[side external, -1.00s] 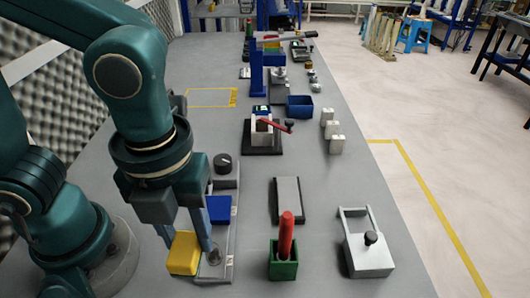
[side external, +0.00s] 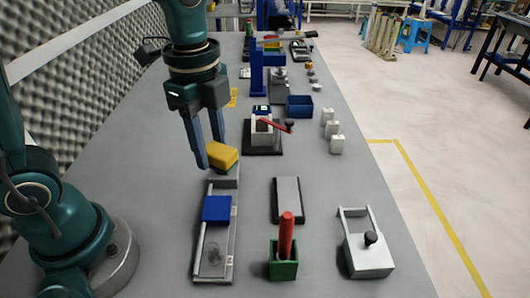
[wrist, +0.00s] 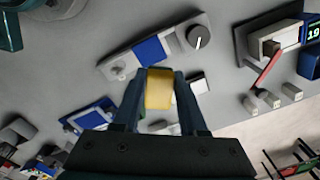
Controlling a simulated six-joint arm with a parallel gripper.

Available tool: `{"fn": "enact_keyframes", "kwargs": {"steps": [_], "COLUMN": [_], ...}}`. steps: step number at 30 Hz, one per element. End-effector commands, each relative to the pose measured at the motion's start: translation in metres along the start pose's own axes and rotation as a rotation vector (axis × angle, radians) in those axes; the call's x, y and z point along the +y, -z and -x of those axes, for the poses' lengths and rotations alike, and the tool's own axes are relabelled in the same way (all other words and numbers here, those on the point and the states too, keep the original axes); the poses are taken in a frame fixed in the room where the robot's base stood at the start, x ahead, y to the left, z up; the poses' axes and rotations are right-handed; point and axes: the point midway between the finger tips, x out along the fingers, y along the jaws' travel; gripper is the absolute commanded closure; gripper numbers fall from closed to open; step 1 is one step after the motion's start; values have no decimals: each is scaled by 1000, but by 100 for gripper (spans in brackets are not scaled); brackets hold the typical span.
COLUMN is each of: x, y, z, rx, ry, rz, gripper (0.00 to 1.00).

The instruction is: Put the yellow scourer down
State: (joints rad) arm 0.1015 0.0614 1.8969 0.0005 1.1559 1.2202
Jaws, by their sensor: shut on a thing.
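The yellow scourer (side external: 222,156) is a small yellow block with a darker underside. My gripper (side external: 214,160) is shut on it and holds it up above the far end of the grey tray fixture in the side view. In the wrist view the scourer (wrist: 159,90) sits between the two fingers of my gripper (wrist: 159,84). The yellow-outlined area on the table is mostly hidden behind my arm, with only a bit of its yellow corner (side external: 233,97) showing.
The grey fixture (side external: 201,262) carries a blue block (side external: 216,209). Nearby are a grey slab (side external: 288,199), a green holder (side external: 283,269) with a red handle (side external: 286,228), a grey metal device (side external: 368,258) and a red-levered clamp (side external: 263,140). Table left of the fixture is clear.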

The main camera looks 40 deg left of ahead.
Motion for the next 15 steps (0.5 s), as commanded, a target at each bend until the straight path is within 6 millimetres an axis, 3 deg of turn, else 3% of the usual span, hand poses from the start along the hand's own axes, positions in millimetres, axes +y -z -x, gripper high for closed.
{"fn": "enact_keyframes", "kwargs": {"steps": [3, 9, 15], "x": [-23, -42, -44], "y": [-24, -52, -56], "z": [11, 27, 37], "rx": [-2, -6, -12], "ry": [5, 4, -3], "rz": [354, 868, 1177], "gripper": [100, 100, 100]}}
